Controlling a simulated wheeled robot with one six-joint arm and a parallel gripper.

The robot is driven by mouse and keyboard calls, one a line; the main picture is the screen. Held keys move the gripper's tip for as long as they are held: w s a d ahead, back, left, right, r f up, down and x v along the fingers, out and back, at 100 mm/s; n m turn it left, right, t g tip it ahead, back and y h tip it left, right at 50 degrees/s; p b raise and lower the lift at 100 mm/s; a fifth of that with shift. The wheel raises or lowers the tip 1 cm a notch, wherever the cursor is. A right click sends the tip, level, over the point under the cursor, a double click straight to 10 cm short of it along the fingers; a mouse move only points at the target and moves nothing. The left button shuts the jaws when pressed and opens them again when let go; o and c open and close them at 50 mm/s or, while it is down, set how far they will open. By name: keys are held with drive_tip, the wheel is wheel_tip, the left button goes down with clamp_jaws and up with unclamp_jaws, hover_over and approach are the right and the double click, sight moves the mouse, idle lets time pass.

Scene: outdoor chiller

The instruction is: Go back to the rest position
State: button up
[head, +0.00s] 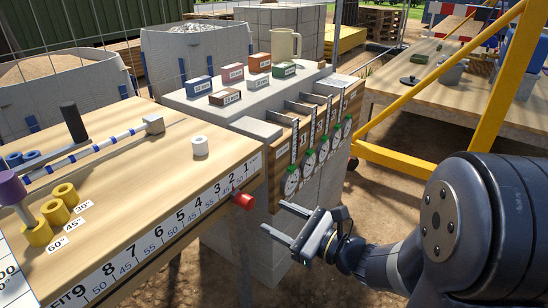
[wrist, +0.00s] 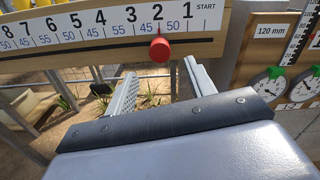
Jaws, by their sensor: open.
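My gripper (head: 296,222) is open and empty, in the air in front of the table's scale edge. In the wrist view the two grey fingers of my gripper (wrist: 160,92) are spread apart. A red knob (head: 243,201) sits on the numbered scale (head: 165,235), just below and near the 2. In the wrist view the red knob (wrist: 160,49) appears between and beyond the fingertips, below the 2. No contact between fingers and knob shows.
A board with several dial gauges (head: 308,160) stands right of the wooden table (head: 130,160). Colored boxes (head: 232,73) and a beige mug (head: 285,44) stand on the block behind. A yellow frame (head: 445,75) rises at right. Open ground lies around my arm.

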sight(249, 197)
drive_tip(key=x, duration=0.3)
drive_tip(key=b+x, duration=0.1)
drive_tip(key=x, duration=0.6)
drive_tip(key=shift+w+d+r+b, duration=0.1)
drive_tip(key=shift+w+b, duration=0.3)
drive_tip(key=shift+w, duration=0.05)
drive_tip(key=shift+w+d, duration=0.2)
drive_tip(key=shift+w, duration=0.05)
